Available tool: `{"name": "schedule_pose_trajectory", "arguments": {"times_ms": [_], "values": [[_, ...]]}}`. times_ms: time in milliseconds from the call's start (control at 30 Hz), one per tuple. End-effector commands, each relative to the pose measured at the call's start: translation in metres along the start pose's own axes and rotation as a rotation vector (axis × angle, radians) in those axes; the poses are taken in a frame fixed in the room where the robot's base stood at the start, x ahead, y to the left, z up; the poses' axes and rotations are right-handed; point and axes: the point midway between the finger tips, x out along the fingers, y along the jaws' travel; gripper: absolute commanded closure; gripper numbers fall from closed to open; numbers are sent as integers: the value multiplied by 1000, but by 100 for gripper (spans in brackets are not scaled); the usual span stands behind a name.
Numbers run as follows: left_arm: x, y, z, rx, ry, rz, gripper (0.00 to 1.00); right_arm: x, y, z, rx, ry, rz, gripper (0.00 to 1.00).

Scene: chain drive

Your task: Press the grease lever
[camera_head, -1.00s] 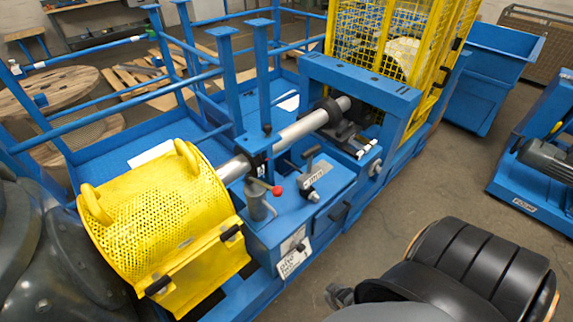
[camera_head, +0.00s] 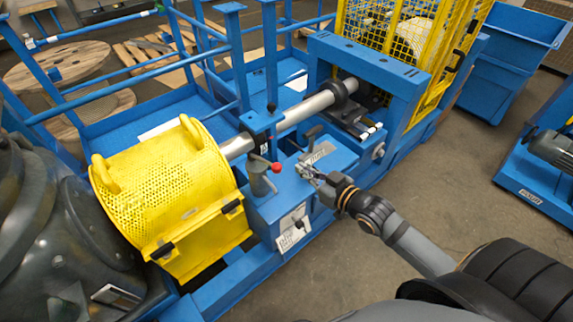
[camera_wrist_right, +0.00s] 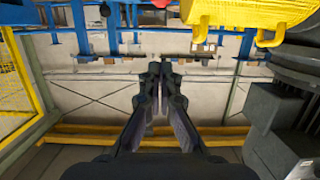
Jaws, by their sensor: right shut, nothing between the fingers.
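The grease lever, with a red knob (camera_head: 277,168), sticks out to the right from the top of a grey upright cylinder (camera_head: 262,184) on the blue machine bed. My right gripper (camera_head: 303,170) is shut and empty. In the head view it appears just right of the red knob with a small gap, over the blue block beside the cylinder; its height above the block is hard to tell. Its shut fingers also show in the right wrist view (camera_wrist_right: 158,75), where I cannot make out the lever clearly. My left gripper is not in view.
A yellow perforated guard (camera_head: 165,200) stands left of the lever. A black-handled lever (camera_head: 312,132) stands behind my right gripper, near a steel shaft (camera_head: 310,104). A blue frame (camera_head: 368,66) and yellow mesh cage (camera_head: 405,40) rise beyond. The floor in front (camera_head: 440,180) is clear.

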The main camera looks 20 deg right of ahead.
Motion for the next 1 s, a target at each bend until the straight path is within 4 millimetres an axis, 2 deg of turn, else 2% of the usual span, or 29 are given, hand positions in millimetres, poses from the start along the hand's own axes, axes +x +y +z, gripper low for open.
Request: {"name": "schedule_pose_trajectory", "arguments": {"times_ms": [167,267,400,533,767,833,1000], "values": [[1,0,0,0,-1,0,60,1,1,1,0,0,2,100],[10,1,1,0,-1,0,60,9,2,4,3,2,7,100],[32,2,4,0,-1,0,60,32,1,5,7,9,4,100],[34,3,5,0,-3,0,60,56,1,1,10,8,2,100],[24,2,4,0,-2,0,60,104,0,-2,8,2,1,100],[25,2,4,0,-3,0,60,105,0,15,4,-6,0,100],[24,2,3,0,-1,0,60,109,1,34,1,-2,1,100]]}}
